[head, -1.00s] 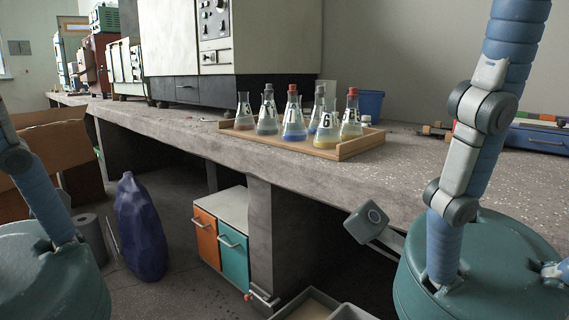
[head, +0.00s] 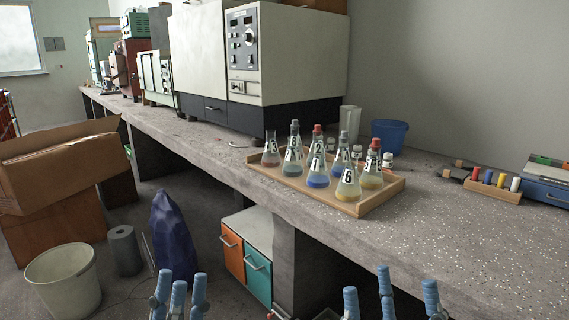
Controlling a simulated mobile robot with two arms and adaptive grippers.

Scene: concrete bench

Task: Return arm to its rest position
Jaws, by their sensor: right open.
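My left gripper (head: 179,292) shows at the bottom edge, left of centre. Only its blue finger ends are visible, close together and pointing up; I cannot tell whether it is open. My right gripper (head: 388,296) shows at the bottom edge, right of centre. Its blue fingers are spread apart, open and empty. The bodies of both grippers and most of both arms are out of the picture. Both grippers appear in front of the bench (head: 455,240).
A wooden tray (head: 388,196) on the bench holds several numbered flasks with coloured liquid. A blue bucket (head: 390,136) and a pen rack (head: 493,188) stand behind and right. A white bin (head: 64,283), cardboard box (head: 55,165) and dark blue sack (head: 172,240) are at left.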

